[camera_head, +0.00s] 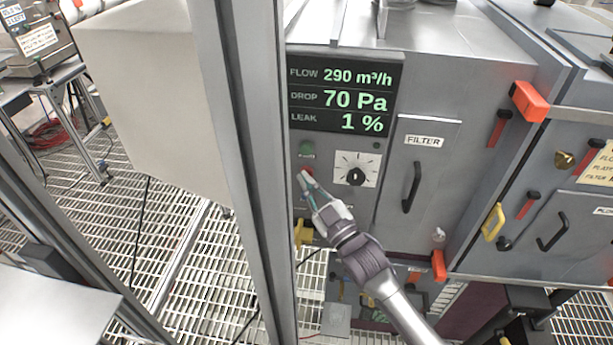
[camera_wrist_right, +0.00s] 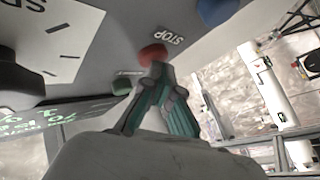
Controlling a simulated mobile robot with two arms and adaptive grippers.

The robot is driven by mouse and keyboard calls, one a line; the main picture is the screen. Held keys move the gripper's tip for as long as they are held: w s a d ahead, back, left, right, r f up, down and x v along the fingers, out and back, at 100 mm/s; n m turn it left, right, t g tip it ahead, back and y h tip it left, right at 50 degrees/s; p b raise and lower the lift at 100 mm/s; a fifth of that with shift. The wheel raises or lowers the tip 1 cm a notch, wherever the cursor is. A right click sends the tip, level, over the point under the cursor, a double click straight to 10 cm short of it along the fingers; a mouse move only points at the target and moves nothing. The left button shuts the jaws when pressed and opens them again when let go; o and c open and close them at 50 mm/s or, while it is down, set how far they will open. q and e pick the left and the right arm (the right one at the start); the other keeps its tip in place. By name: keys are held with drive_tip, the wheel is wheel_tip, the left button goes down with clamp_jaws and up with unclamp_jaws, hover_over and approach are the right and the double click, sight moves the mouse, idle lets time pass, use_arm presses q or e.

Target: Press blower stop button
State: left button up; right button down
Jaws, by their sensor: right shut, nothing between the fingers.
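The red stop button (camera_wrist_right: 152,54) shows in the right wrist view beside the printed word STOP on the grey blower panel. In the head view the red button (camera_head: 306,172) is partly covered by my fingertips. My right gripper (camera_head: 303,178) is shut and empty, its tips at the red button. In the right wrist view the closed right fingertips (camera_wrist_right: 157,72) overlap the button's lower edge; I cannot tell whether they touch it. A green button (camera_wrist_right: 122,87) lies to one side and a blue button (camera_wrist_right: 215,10) to the other. My left gripper is not in view.
A dial knob (camera_head: 355,176) sits right of the buttons, under a display (camera_head: 343,98) reading 290 m³/h, 70 Pa and 1 %. A metal post (camera_head: 245,150) stands close on the left. A filter door with a black handle (camera_head: 411,187) is to the right.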

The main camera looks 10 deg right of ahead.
drive_tip(key=shift+s+a, duration=0.1)
drive_tip(key=shift+s, duration=0.2)
drive_tip(key=s+p, duration=0.1)
drive_tip(key=s+a, duration=0.1)
drive_tip(key=s, duration=0.1)
drive_tip(key=s+a+p, duration=0.1)
drive_tip(key=s, duration=0.1)
drive_tip(key=shift+s+a+p, duration=0.2)
drive_tip(key=shift+p, duration=0.15)
drive_tip(key=shift+f, duration=0.15)
idle(0.8)
